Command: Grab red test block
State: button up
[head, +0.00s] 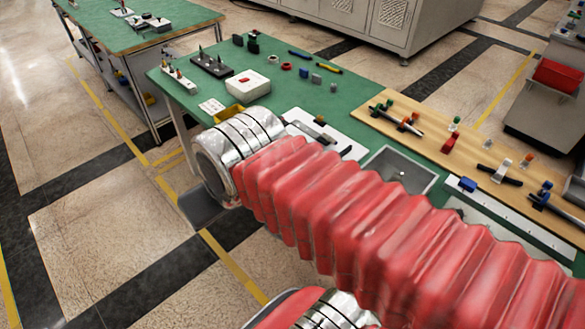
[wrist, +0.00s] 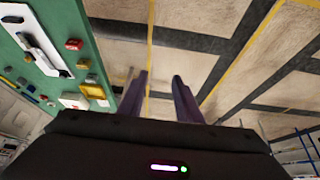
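In the head view a red block (head: 449,144) stands on the wooden board at the right of the green bench. In the wrist view a reddish block (wrist: 73,44) lies on the green surface beside a white plate. I cannot tell whether these are the same block or which is the test block. My gripper (wrist: 159,80) points over the floor in the wrist view, with its two dark fingers apart and nothing between them. The bench with the blocks is to their left. In the head view my red-sleeved arm hides most of the gripper and part of the bench.
The wooden board (head: 380,117) holds several small coloured parts. A grey tray (head: 400,170), a white box (head: 247,83) and a yellow bin (head: 228,114) are on the bench. A red bin (head: 557,76) sits at far right. Floor left of the bench is clear.

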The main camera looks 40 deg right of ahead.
jog(key=shift+o, duration=0.2)
